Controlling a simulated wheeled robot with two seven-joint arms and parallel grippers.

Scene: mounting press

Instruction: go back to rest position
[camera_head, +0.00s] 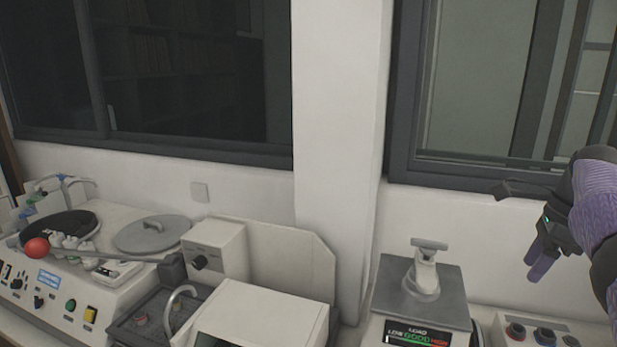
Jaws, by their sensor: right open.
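My right gripper (541,262) is at the right side of the head view, on the purple and black arm that comes in from the right edge. Its two purple fingers point down and are apart, with nothing between them. It hangs in the air above the right end of the bench, to the right of the mounting press (424,278). My left gripper is not in the picture.
The press has a grey top plate and a lit display (418,336). A white machine with a round lid (152,234) and red ball knob (36,248) stands at left. A white box unit (262,318) is in the middle. A control box (545,333) sits below my gripper. Windows and a pillar (338,150) are behind.

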